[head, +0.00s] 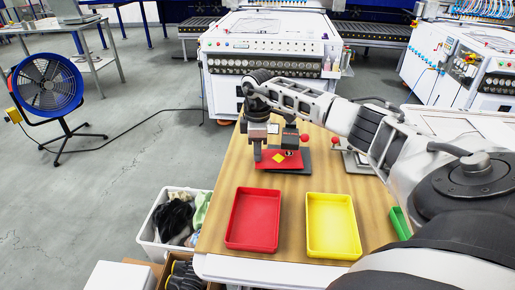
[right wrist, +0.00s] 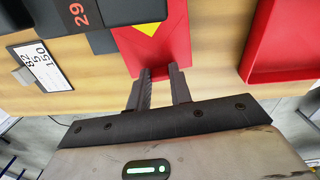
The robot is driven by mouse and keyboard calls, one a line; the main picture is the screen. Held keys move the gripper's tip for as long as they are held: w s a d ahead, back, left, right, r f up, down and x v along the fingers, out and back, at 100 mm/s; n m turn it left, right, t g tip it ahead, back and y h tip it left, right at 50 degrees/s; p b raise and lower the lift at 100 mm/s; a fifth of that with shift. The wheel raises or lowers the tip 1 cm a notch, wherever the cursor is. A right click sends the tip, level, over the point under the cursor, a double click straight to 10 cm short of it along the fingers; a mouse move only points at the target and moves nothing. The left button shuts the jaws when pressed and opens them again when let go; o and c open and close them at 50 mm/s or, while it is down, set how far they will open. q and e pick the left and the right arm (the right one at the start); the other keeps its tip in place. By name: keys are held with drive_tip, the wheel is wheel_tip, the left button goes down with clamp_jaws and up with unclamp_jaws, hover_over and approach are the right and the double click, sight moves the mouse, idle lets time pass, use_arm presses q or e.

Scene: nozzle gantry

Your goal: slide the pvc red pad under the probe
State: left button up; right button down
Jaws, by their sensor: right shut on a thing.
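The red pad (head: 270,164) with a yellow diamond mark lies at the small dark test stand (head: 290,139) on the wooden table. The pad also shows in the right wrist view (right wrist: 172,45), partly beside and under the stand's dark body (right wrist: 125,12). My right gripper (head: 258,158) reaches down at the pad's left end in the head view. In the right wrist view its fingers (right wrist: 159,73) are shut on the pad's near edge. The probe tip itself is hidden, so I cannot tell how the pad lies to it. My left gripper is not in view.
A red tray (head: 253,246) and a yellow tray (head: 333,254) stand at the table's front. A second device (head: 352,160) is right of the stand, partly behind my arm. A white bin (head: 153,232) with cloths stands left of the table.

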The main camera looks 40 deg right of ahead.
drive_tip(key=shift+f, duration=0.45)
idle(0.6)
drive_tip(key=c, duration=1.2)
unclamp_jaws()
drive_tip(key=shift+r, duration=3.55)
